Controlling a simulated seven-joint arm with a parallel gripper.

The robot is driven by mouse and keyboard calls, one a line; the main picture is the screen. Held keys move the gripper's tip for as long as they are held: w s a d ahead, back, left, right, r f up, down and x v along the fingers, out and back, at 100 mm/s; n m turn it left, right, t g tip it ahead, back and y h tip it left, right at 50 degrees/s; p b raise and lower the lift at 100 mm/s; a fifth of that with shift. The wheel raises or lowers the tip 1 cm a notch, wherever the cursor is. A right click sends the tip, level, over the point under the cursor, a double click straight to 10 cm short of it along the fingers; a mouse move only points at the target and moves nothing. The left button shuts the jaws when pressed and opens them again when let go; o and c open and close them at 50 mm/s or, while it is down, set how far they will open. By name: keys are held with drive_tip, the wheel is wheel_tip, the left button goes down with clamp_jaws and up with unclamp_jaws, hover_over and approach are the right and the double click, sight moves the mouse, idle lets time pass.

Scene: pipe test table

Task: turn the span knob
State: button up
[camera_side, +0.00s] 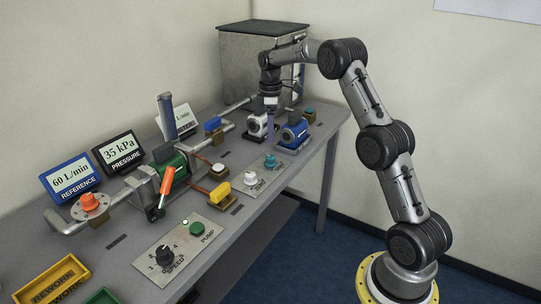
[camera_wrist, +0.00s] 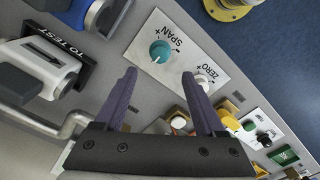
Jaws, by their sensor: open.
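The span knob is a teal knob (camera_wrist: 159,51) on a pale plate (camera_wrist: 178,31) marked SPAN and ZERO. In the side view the span knob (camera_side: 270,162) sits on the table in front of the blue meter. The white zero knob (camera_wrist: 203,81) is beside it on the same plate. My gripper (camera_wrist: 160,76) is open and empty, with its two purple fingers apart. In the wrist view the span knob shows beyond the fingertips, in line with the gap. In the side view my gripper (camera_side: 271,135) hangs near the meters, above and behind the span knob; nothing touches the knob.
A white meter (camera_side: 257,125) and a blue meter (camera_side: 292,134) stand close to my gripper. A TO TEST sign (camera_wrist: 55,65) is beside the white meter.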

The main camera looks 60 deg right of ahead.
sight(270, 156)
wheel_tip(270, 156, down, 10)
drive_tip(key=shift+r, duration=0.1)
idle(0.4)
clamp_jaws()
